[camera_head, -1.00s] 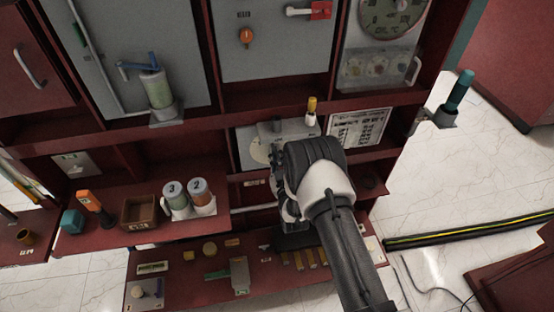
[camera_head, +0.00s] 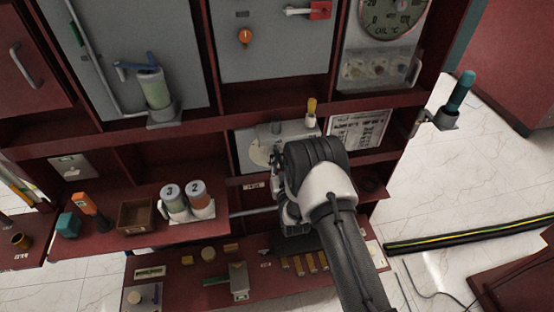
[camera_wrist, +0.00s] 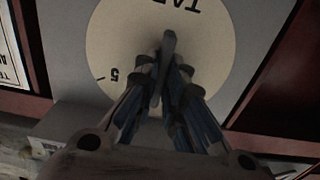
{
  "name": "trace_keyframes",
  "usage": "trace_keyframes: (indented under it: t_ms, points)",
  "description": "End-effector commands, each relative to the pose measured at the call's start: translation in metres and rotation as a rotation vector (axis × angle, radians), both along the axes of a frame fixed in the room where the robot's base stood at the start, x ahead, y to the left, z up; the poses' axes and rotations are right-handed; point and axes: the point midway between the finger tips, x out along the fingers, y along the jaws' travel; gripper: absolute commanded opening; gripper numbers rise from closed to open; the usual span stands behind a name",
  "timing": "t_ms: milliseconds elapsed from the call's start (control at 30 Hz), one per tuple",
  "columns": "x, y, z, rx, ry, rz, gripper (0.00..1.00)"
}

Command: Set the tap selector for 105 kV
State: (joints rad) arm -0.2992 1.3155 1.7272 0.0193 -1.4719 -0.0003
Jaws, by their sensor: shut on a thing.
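The tap selector is a round cream dial on a grey panel; it shows in the head view (camera_head: 257,152) and in the wrist view (camera_wrist: 125,35). In the wrist view its lettering is upside down, with "TA" at the top edge and a "5" beside a tick at lower left. A narrow dark handle (camera_wrist: 168,45) stands over the dial's middle. My gripper (camera_wrist: 166,80) is shut on this handle, its fingers on both sides. Other dial numbers are hidden or out of frame. In the head view my wrist covers the fingers and part of the dial.
A white printed placard (camera_head: 357,130) is right of the dial, its text too small to read. A yellow-topped piece (camera_head: 312,108) stands above my wrist. Numbered cups (camera_head: 187,203) and an open brown box (camera_head: 136,214) sit on the left shelf. A lower shelf (camera_head: 190,283) holds small parts.

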Motion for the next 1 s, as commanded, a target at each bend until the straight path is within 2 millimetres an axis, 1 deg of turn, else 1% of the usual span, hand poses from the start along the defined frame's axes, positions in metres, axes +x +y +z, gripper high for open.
trace_keyframes:
  t_ms: [133, 167, 433, 800, 867, 967, 1000]
  points:
    - [0.0, 0.0, 0.0, -0.001, 0.001, 0.0, 0.0]
    - [0.0, 0.0, 0.0, -0.001, 0.001, 0.0, 0.11]
    - [0.0, 0.0, 0.0, -0.001, 0.001, 0.0, 0.29]
    - [-0.003, -0.001, 0.0, -0.002, 0.0, 0.0, 0.3]
    - [-0.008, -0.002, -0.001, -0.002, 0.001, 0.0, 0.3]
    - [-0.022, -0.006, -0.001, -0.003, 0.003, 0.0, 0.3]
    - [-0.03, -0.009, -0.001, -0.002, 0.004, 0.0, 0.3]
